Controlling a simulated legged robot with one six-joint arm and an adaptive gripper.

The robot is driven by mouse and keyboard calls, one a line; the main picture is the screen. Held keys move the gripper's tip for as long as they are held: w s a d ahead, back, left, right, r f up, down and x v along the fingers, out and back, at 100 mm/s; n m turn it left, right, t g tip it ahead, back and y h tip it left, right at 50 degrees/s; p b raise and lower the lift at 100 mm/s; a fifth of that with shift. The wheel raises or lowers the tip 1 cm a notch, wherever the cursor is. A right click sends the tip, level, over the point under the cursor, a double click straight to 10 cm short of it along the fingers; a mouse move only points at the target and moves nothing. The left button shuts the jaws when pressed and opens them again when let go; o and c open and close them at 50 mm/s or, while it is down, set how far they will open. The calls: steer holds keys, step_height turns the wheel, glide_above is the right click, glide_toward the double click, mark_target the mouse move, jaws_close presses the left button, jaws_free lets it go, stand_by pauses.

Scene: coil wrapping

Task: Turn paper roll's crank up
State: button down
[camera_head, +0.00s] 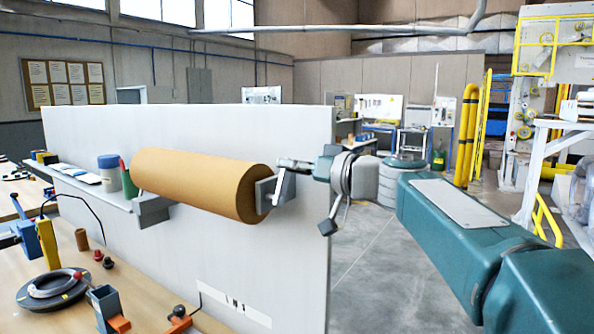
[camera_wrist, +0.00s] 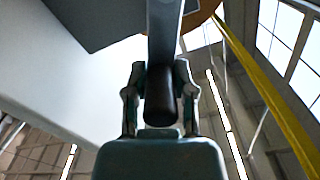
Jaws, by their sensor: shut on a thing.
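The brown paper roll (camera_head: 200,183) lies level along the white panel (camera_head: 240,128), held between grey brackets. Its grey crank arm (camera_head: 284,188) is at the roll's near right end and rises from the roll's axis toward the handle. In the wrist view the crank arm (camera_wrist: 164,30) runs up from a dark handle (camera_wrist: 160,95). My gripper (camera_wrist: 160,72) has one finger on each side of this handle and is shut on it. In the head view my gripper (camera_head: 298,164) is at the top of the crank, right of the roll. A sliver of the roll (camera_wrist: 203,13) shows at the wrist view's top.
A wooden bench (camera_head: 130,270) at lower left carries a black coil (camera_head: 52,290), tools and small parts. A shelf with a blue-lidded jar (camera_head: 109,172) is left of the roll. The grey floor (camera_head: 385,275) right of the panel is clear.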

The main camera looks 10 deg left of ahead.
steer(key=shift+s+a+f+n, duration=0.15)
steer(key=shift+s+n, duration=0.25)
steer(key=shift+n, duration=0.45)
steer(key=shift+s+a+r+n, duration=0.15)
steer(key=shift+s+n, duration=0.25)
steer(key=shift+n, duration=0.5)
steer(key=shift+s+a+f+n, duration=0.1)
steer(key=shift+s+a+n, duration=0.25)
steer(key=shift+n, duration=0.5)
steer(key=shift+s+d, duration=0.1)
steer(key=shift+c, duration=2.4)
jaws_free()
steer(key=shift+w, duration=0.2)
steer(key=shift+s, duration=0.1)
steer(key=shift+d+r, duration=0.1)
steer(key=shift+r, duration=0.1)
steer(key=v, duration=1.1)
steer(key=shift+s+d, duration=0.15)
steer(key=shift+d, duration=0.2)
